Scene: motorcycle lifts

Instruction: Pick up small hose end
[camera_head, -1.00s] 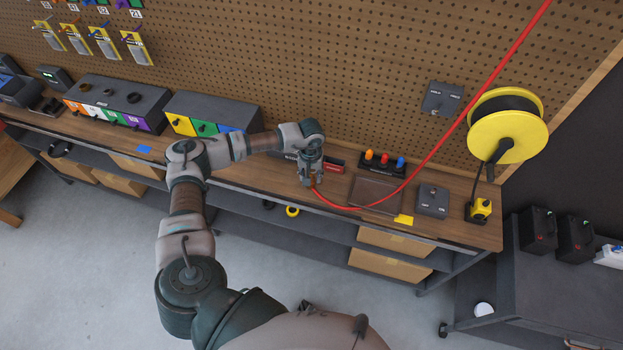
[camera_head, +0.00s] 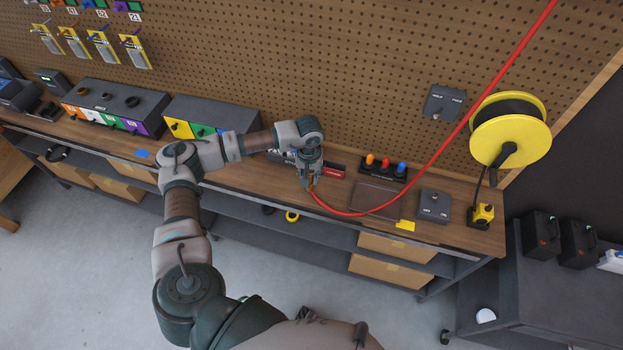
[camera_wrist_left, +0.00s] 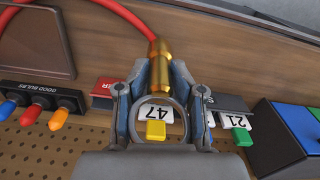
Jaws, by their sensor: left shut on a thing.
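The red hose (camera_head: 430,155) hangs from the upper right and curves down to the workbench. Its small brass end (camera_wrist_left: 158,65) shows in the left wrist view between the fingertips of my left gripper (camera_wrist_left: 155,80). In the head view my left gripper (camera_head: 309,180) points down at the bench's front part and is shut on the hose end, with the red hose running off to the right. The exact height of the hose end over the bench is hard to tell. My right gripper is not in view.
A yellow reel (camera_head: 510,130) hangs at right.

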